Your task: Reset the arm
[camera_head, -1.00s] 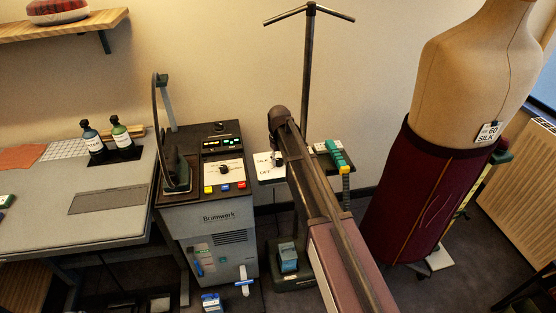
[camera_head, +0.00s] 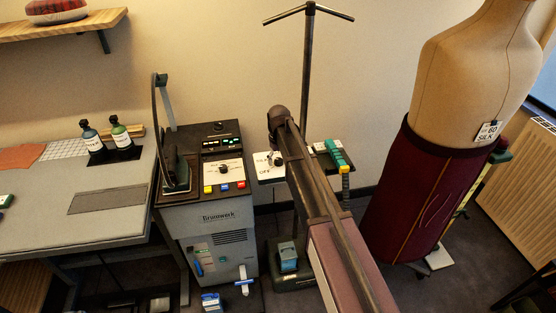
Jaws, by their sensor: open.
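My arm (camera_head: 322,205) reaches up from the bottom of the head view, and its far end bends down beside the steam station. My gripper (camera_head: 274,159) is small and dark there, partly hidden by the arm. It is in front of or over a white dial panel (camera_head: 265,175) marked OFF. I see nothing held in it, and its jaws are open. I cannot tell whether it touches the panel or its knob.
The grey Bramwerk station (camera_head: 222,217) with an upright iron (camera_head: 176,170) stands left of my arm. A dark pole (camera_head: 308,75) rises behind it. A dress form in a maroon skirt (camera_head: 423,200) stands at right. A worktable (camera_head: 60,225) with two bottles is at left.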

